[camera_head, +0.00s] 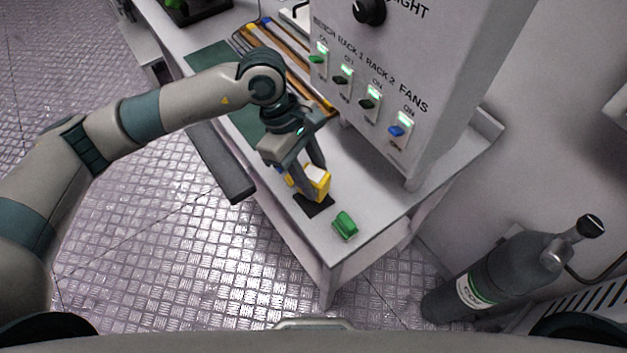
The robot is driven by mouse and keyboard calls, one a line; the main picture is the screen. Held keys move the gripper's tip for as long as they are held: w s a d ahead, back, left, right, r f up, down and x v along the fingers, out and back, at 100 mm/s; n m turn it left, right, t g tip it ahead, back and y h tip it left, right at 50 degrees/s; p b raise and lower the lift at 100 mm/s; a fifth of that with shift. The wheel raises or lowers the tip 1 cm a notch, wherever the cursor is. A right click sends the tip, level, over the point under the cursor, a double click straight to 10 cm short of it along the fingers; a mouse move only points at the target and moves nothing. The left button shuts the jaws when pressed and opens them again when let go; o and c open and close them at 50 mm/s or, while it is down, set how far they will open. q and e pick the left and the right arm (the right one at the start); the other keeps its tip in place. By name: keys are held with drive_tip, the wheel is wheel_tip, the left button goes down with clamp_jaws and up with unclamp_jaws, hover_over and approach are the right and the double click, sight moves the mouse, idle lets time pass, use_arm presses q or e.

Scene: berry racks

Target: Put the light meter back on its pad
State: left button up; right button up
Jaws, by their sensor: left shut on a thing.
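The light meter (322,186) is a small yellow block with a pale face. My left gripper (308,178) comes down from above and is shut on it. The meter is at or just above a black pad (316,206) near the front edge of the white bench. The gripper and the meter hide part of the pad, and I cannot tell whether the meter touches it. My right gripper is not in view.
A green object (344,225) lies on the bench just right of the pad. A white control box (400,70) with a knob and several switches stands behind. A dark green mat (212,58) lies further left.

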sight(313, 185)
use_arm(q)
drive_tip(key=shift+w+f, duration=0.15)
drive_tip(key=shift+w, duration=0.1)
drive_tip(key=shift+f+p, duration=0.55)
drive_tip(key=shift+f, duration=0.1)
wheel_tip(313, 185, down, 2)
drive_tip(key=shift+p, duration=0.45)
drive_tip(key=shift+f, duration=0.35)
